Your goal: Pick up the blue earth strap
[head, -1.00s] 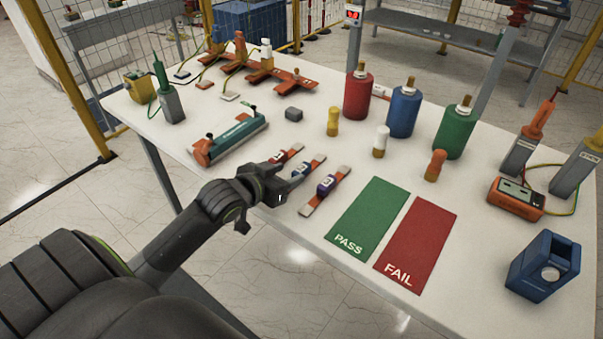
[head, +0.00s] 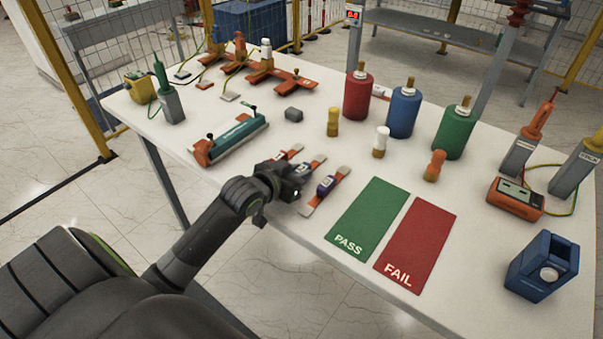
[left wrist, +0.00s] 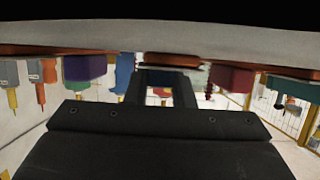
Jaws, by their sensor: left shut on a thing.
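The blue earth strap (head: 319,160) is a flat orange bar with pale ends and a blue block in its middle. It lies between a red-block strap (head: 289,152) and a purple-block strap (head: 327,184) near the table's front edge. My left gripper (head: 302,172) is over the middle strap and hides part of it. In the left wrist view, which looks inverted, the blue block (left wrist: 163,79) is between my two fingers, shut on it. The purple block (left wrist: 86,68) and the red block (left wrist: 236,79) are on either side. I cannot tell any lift. My right gripper is not in view.
The neighbouring straps lie close on both sides. A green PASS mat (head: 367,219) and a red FAIL mat (head: 417,246) lie to the right. A teal and orange tool (head: 230,139) is behind left. Red, blue and green cylinders stand farther back.

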